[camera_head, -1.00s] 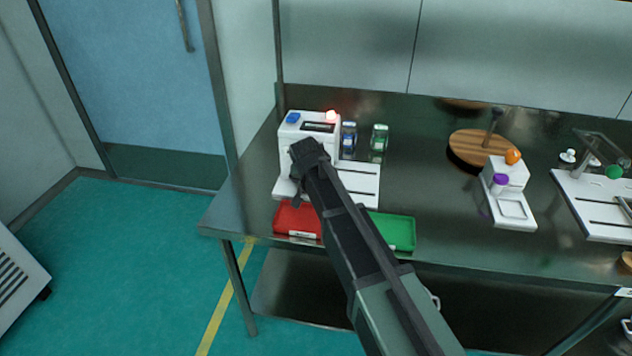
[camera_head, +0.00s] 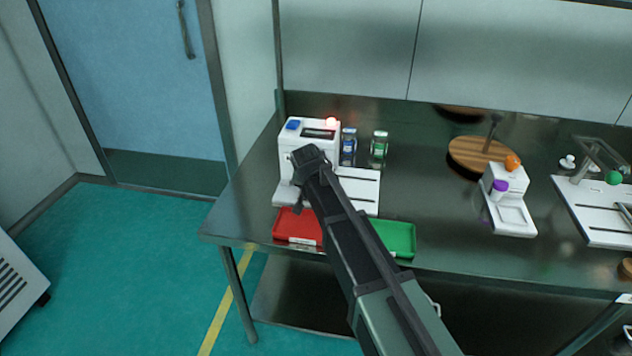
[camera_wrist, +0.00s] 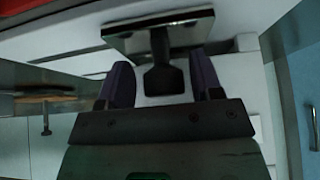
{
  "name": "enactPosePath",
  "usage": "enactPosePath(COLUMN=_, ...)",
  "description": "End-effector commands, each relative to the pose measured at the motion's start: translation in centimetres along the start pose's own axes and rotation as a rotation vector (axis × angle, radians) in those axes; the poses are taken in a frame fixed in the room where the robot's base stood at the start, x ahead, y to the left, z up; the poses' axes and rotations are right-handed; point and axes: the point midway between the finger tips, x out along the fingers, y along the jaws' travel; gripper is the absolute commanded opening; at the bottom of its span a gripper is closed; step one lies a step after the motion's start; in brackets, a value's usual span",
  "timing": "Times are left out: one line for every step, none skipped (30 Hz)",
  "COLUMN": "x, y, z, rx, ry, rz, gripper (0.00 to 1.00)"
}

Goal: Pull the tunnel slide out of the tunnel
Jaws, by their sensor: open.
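The white sieve machine (camera_head: 291,145) stands at the left end of the bench, with a blue button and a lit red lamp on top. My gripper (camera_head: 296,203) is at its front, and my wrist hides part of that front. In the wrist view my gripper (camera_wrist: 162,82) is open, with one dark finger on each side of a black handle (camera_wrist: 162,76). This handle joins a grey plate, which looks like the tunnel slide (camera_wrist: 185,35). The fingers look apart from the handle. I cannot tell how far the slide sits in the tunnel.
A red tray (camera_head: 290,228) and a green tray (camera_head: 398,238) lie in front of the machine. A blue-labelled jar (camera_head: 348,147) and a green-labelled jar (camera_head: 379,145) stand to its right. Bare bench separates them from a white stand (camera_head: 512,215) further right.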

Motion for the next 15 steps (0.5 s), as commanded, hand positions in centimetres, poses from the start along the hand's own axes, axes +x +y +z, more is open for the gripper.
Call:
enactPosePath(x=0.0, y=0.3, z=0.0, rx=0.001, ry=0.0, rz=0.001, gripper=0.6)
enactPosePath(x=0.0, y=0.5, z=0.0, rx=0.001, ry=0.0, rz=0.001, gripper=0.6)
enactPosePath(x=0.0, y=0.8, z=0.0, rx=0.001, ry=0.0, rz=0.0, gripper=0.6)
enactPosePath(x=0.0, y=0.9, z=0.0, rx=0.001, ry=0.0, rz=0.0, gripper=0.6)
enactPosePath(x=0.0, y=1.1, z=0.0, rx=0.0, ry=0.0, rz=0.0, gripper=0.6)
enactPosePath(x=0.0, y=1.4, z=0.0, rx=0.0, ry=0.0, rz=0.0, gripper=0.6)
enactPosePath(x=0.0, y=1.6, z=0.1, rx=0.0, ry=0.0, rz=0.0, gripper=0.6)
enactPosePath(x=0.0, y=1.7, z=0.1, rx=0.0, ry=0.0, rz=0.0, gripper=0.6)
enactPosePath(x=0.0, y=2.0, z=0.1, rx=0.0, ry=0.0, rz=0.001, gripper=0.6)
enactPosePath(x=0.0, y=2.2, z=0.1, rx=0.001, ry=0.0, rz=0.001, gripper=0.6)
enactPosePath(x=0.0, y=2.4, z=0.1, rx=0.001, ry=0.0, rz=0.001, gripper=0.6)
enactPosePath(x=0.0, y=2.6, z=0.1, rx=0.002, ry=0.0, rz=0.001, gripper=0.6)
enactPosePath(x=0.0, y=2.8, z=0.1, rx=0.002, ry=0.0, rz=0.0, gripper=0.6)
enactPosePath(x=0.0, y=3.0, z=0.1, rx=0.001, ry=0.0, rz=0.0, gripper=0.6)
enactPosePath(x=0.0, y=3.2, z=0.1, rx=0.001, ry=0.0, rz=0.0, gripper=0.6)
